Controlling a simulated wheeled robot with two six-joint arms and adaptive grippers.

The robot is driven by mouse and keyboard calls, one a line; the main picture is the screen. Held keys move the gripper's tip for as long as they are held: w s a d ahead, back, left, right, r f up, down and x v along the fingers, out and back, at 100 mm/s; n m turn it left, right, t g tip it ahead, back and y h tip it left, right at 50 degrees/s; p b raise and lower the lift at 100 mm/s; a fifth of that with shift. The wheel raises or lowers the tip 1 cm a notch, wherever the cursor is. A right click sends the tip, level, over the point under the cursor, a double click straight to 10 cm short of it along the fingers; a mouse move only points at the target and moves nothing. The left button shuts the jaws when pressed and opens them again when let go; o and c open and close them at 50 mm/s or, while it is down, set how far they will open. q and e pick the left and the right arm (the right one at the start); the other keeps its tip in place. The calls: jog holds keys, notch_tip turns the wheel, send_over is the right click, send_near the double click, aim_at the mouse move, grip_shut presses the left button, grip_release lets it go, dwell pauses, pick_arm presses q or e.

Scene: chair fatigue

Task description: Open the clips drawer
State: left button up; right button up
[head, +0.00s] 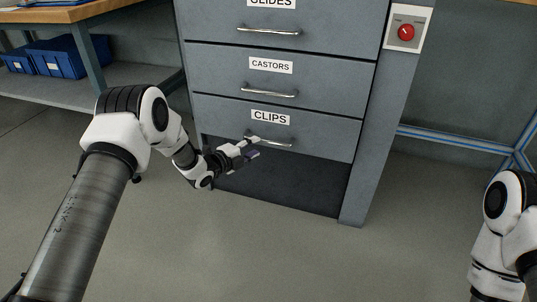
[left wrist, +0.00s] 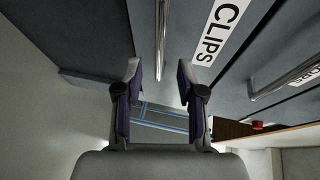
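The clips drawer (head: 315,143) is the lowest grey drawer of the cabinet, with a white CLIPS label (head: 270,117). Its front looks flush with the drawer above, so it appears shut. Its metal bar handle (head: 277,143) is partly covered at its left end by my left gripper (head: 252,148). In the left wrist view the gripper (left wrist: 160,72) is open, and the handle (left wrist: 161,35) lines up with the gap between the fingertips. I cannot tell whether the fingers touch it. My right gripper is out of view; only part of the right arm shows at the right edge.
The castors drawer (head: 320,85) and another drawer (head: 335,28) are above, both shut. A red switch (head: 406,32) sits on the cabinet's right post. A bench with blue bins (head: 57,62) stands at the left. The floor (head: 250,250) before the cabinet is clear.

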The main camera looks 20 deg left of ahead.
aim_at(265, 142)
pick_arm(q)
jog(key=b+x, duration=0.1)
jog(key=x, duration=0.2)
jog(key=b+x, duration=0.2)
jog(key=x, duration=0.1)
jog(key=shift+f, duration=0.25)
jog(key=shift+w+d+r, duration=0.1)
jog(key=shift+w+d, duration=0.05)
jog(key=shift+w, duration=0.2)
grip_shut()
